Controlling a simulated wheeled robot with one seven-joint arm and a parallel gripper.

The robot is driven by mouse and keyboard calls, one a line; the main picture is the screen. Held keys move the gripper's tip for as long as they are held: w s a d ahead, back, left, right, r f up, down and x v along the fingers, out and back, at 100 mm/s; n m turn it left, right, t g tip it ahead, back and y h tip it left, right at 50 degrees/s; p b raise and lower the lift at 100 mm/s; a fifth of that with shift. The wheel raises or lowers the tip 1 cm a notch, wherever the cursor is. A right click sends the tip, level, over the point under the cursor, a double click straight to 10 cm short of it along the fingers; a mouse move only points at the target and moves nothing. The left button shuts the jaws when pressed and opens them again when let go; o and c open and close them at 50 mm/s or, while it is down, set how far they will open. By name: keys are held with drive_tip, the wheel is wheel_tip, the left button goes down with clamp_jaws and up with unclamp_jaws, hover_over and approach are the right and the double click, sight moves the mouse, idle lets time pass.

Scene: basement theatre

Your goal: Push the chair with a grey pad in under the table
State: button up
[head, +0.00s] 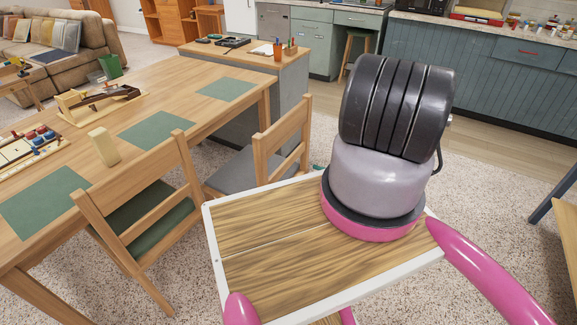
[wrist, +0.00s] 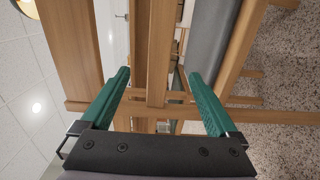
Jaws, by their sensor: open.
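The chair with a grey pad (head: 234,170) stands at the near side of the wooden table (head: 190,88), close to its right end. Its wooden backrest (head: 284,135) faces away from the table, and its lower legs are partly hidden by my own body. In the wrist view, the grey pad (wrist: 208,45) shows at the upper right beside wooden bars. My gripper (wrist: 158,75) is open, its two green fingers spread wide, with wooden bars seen between and beyond them. Whether the fingers touch wood I cannot tell. The gripper is not visible in the head view.
A chair with a green pad (head: 148,215) stands to the left at the same table side. A grey cabinet with a wooden top (head: 225,52) stands behind the table. Speckled carpet (head: 478,195) is open at the right. A wooden piece (head: 566,225) is at the right edge.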

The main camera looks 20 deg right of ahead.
sight(289, 164)
drive_tip(key=x, duration=1.5)
drive_tip(key=shift+w+a, duration=0.25)
drive_tip(key=shift+a, duration=0.05)
drive_tip(key=shift+c, duration=0.3)
clamp_jaws()
